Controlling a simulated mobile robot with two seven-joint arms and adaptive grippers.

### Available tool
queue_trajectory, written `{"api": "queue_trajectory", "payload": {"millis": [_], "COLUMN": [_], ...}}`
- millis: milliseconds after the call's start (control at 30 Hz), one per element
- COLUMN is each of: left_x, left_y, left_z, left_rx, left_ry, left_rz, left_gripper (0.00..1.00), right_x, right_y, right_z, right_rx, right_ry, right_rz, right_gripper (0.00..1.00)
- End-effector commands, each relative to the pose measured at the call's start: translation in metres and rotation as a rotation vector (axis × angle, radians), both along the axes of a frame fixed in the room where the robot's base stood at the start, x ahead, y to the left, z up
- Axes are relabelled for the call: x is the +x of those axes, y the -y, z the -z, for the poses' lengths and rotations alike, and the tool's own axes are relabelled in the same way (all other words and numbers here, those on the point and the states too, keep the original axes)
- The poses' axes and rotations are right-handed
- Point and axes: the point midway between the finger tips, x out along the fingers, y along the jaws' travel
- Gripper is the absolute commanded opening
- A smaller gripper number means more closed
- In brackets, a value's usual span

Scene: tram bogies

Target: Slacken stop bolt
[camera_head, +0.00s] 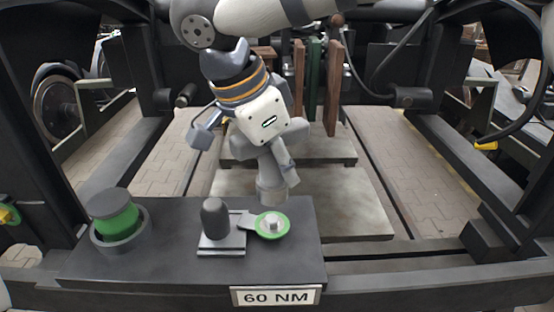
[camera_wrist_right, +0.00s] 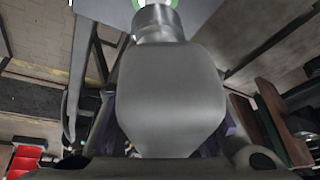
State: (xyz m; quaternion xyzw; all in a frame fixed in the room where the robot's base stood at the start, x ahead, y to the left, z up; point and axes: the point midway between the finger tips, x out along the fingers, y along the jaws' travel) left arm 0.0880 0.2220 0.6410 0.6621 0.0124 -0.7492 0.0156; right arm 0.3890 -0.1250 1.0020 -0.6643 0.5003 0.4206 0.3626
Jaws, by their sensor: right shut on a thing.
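The bolt (camera_head: 272,223) has a pale hex head and sits in a green ring on the dark plate (camera_head: 170,268), whose front label reads 60 NM. My right gripper (camera_head: 270,165) is above and behind the bolt, shut on a grey tool with a round socket end (camera_head: 270,190). The socket end points down and appears just behind the bolt head; I cannot tell whether they touch. In the wrist view the tool's grey body (camera_wrist_right: 170,95) fills the middle, its socket end (camera_wrist_right: 158,22) near part of the green ring (camera_wrist_right: 150,3). My left gripper is not in view.
A black rounded knob (camera_head: 215,217) stands on a metal bracket beside the bolt. A green and black cylinder (camera_head: 115,215) sits in a dark ring at the plate's left. Dark frame beams run along both sides. Brown and green upright boards (camera_head: 316,80) stand behind.

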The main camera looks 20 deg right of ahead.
Motion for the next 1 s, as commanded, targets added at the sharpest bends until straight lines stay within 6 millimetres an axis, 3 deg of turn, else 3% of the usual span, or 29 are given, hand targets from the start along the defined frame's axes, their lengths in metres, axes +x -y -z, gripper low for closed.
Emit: {"api": "queue_trajectory", "payload": {"millis": [167, 800, 1000], "left_x": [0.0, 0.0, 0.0], "left_y": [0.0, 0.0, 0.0], "left_z": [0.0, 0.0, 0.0], "left_rx": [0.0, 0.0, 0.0], "left_ry": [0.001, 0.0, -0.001], "left_rz": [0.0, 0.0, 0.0], "left_gripper": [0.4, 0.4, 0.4], "right_x": [0.0, 0.0, 0.0], "right_y": [0.0, 0.0, 0.0], "right_z": [0.002, 0.056, 0.065], "right_rx": [0.0, 0.0, 0.0], "right_ry": [0.002, 0.002, 0.004], "right_rz": [0.005, 0.004, 0.005], "right_gripper": [0.0, 0.0, 0.0]}}
